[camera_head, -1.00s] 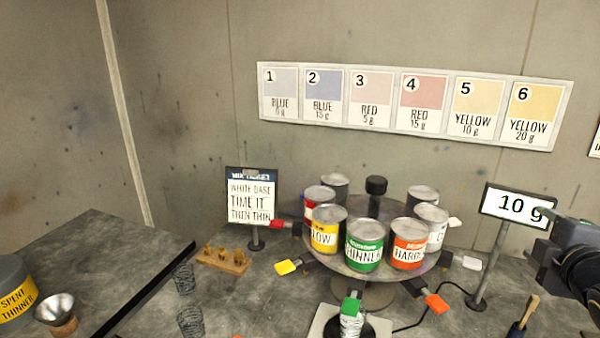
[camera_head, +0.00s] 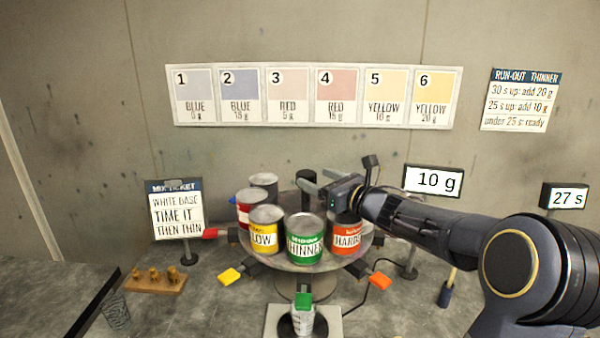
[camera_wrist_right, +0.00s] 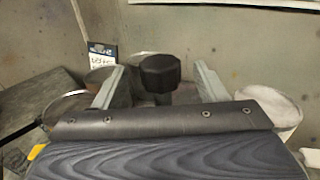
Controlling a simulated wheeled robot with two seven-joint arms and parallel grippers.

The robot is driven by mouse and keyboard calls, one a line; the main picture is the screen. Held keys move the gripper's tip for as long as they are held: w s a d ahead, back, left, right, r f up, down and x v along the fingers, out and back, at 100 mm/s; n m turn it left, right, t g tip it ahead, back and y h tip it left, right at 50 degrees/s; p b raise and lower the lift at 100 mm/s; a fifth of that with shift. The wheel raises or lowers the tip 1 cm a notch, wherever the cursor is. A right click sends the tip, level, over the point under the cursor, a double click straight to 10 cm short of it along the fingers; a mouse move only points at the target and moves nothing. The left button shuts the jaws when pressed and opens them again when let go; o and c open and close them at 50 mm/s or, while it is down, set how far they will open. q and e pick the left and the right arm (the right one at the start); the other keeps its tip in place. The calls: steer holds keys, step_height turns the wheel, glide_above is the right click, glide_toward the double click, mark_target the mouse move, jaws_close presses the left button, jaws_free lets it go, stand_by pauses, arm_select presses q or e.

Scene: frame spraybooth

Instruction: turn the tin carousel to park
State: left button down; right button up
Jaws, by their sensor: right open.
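The tin carousel (camera_head: 282,264) is a round grey turntable with tins around its rim and a dark knob (camera_head: 306,176) on its central post. A yellow tin (camera_head: 265,240), a green thinner tin (camera_head: 305,248) and an orange hardener tin (camera_head: 346,242) face me. A red-labelled tin (camera_head: 243,213) and a grey tin (camera_head: 264,182) stand at the left and back. My right gripper (camera_head: 303,182) is open at the knob. In the right wrist view the black knob (camera_wrist_right: 160,72) shows between the two spread fingers; contact is not clear. Tins at the back right are hidden by my right arm.
Coloured tabs stick out around the carousel. A small cup (camera_head: 303,320) stands on a scale in front. A mix ticket stand (camera_head: 177,212) and a wooden block with pegs (camera_head: 155,280) are at the left. The 10 g display (camera_head: 433,181) stands behind my right arm.

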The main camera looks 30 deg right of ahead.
mark_target(301, 170)
steer(key=p+x, duration=0.1)
steer(key=x, duration=0.4)
steer(key=shift+w+a, duration=0.1)
steer(key=shift+w+a+p, duration=0.15)
steer(key=shift+w+p, duration=0.15)
steer(key=shift+w, duration=0.3)
steer(key=shift+c, duration=0.4)
